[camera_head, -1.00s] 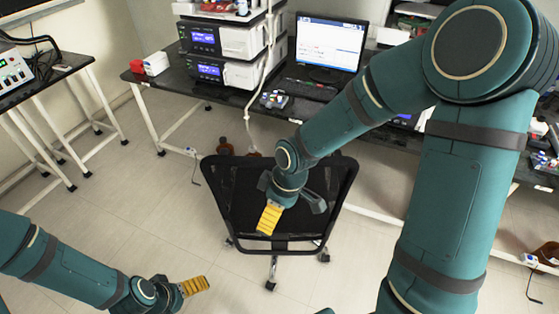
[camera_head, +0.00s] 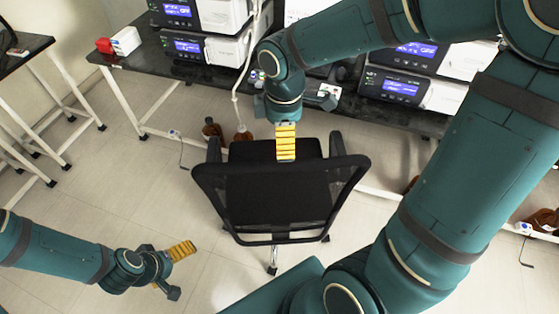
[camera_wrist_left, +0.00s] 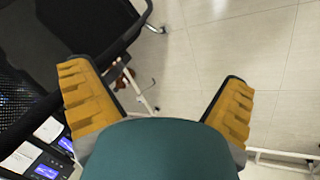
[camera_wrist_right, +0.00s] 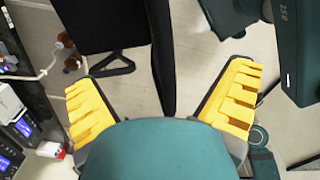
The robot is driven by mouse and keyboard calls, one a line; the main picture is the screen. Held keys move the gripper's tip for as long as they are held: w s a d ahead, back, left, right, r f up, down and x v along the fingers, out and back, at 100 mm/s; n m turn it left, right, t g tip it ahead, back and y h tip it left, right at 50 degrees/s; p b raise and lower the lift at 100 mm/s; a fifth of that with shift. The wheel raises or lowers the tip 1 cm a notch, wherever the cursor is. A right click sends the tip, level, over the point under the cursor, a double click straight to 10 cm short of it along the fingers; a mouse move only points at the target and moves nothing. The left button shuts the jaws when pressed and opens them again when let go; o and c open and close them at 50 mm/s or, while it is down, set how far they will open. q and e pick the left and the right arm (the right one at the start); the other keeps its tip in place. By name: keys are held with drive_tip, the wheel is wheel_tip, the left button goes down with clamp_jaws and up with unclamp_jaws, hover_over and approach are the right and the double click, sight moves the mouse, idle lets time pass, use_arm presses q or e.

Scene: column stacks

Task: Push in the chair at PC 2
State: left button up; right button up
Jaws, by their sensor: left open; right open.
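A black office chair with a mesh back (camera_head: 280,205) stands on the floor in front of the dark lab desk (camera_head: 135,60), backrest towards me. My right gripper (camera_head: 305,128) is open and reaches over the backrest, above the seat; one yellow finger shows clearly there. In the right wrist view the backrest edge (camera_wrist_right: 162,60) shows between the open fingers (camera_wrist_right: 165,100); contact cannot be told. My left gripper (camera_head: 177,268) is open and empty over the floor, left of the chair. In its wrist view the chair (camera_wrist_left: 80,30) lies at the left. No PC 2 label is readable.
Instruments with blue displays (camera_head: 188,46) stand on the desk, more at the right (camera_head: 400,87). A white-legged side table (camera_head: 25,45) is at the left.

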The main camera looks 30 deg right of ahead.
sight(283, 163)
wheel_tip(283, 163, down, 12)
drive_tip(key=b, duration=0.9)
drive_tip(key=shift+f+b, duration=0.3)
drive_tip(key=shift+b, duration=0.05)
use_arm(q)
wheel_tip(283, 163, down, 10)
drive_tip(key=s, duration=0.2)
drive_tip(key=shift+d+g, duration=0.25)
drive_tip(key=shift+g, duration=0.05)
